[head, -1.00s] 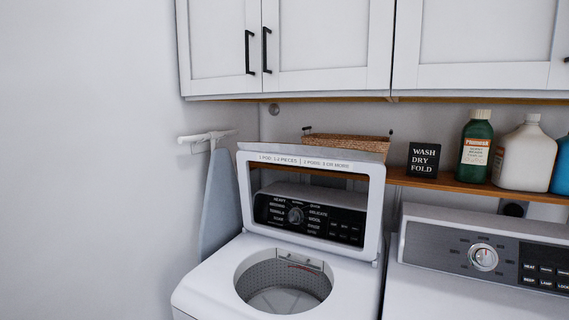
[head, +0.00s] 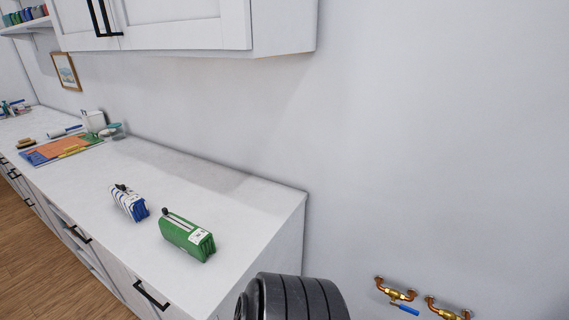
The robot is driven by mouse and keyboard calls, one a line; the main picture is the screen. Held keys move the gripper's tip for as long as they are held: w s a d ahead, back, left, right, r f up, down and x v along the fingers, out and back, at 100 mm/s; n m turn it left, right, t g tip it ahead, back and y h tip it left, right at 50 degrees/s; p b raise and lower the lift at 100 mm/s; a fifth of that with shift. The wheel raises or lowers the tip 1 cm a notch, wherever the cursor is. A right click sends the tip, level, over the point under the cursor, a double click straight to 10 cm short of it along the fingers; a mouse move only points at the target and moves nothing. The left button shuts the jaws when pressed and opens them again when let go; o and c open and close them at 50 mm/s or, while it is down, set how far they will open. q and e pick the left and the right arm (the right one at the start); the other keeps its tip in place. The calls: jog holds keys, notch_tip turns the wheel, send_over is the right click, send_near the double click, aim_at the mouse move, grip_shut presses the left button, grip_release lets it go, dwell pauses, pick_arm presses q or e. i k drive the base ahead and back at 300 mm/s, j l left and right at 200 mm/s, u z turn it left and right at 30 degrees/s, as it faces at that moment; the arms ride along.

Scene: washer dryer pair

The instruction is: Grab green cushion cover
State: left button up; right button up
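A green folded item (head: 187,236), which looks like the green cushion cover, lies on the white countertop (head: 235,199) near its right end. It has a pale strip on top and a white label on its end. A similar blue and white folded item (head: 130,202) lies to its left. Neither of my grippers is in view, so I cannot see their state.
A dark ribbed cylindrical part (head: 295,297) shows at the bottom, right of the counter's end. A colourful mat (head: 62,149) and small items lie farther left on the counter. White cabinets (head: 185,25) hang above. Brass valves (head: 397,294) stick out of the wall at lower right.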

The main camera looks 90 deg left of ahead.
aim_at(198, 243)
jog(key=u, duration=3.5)
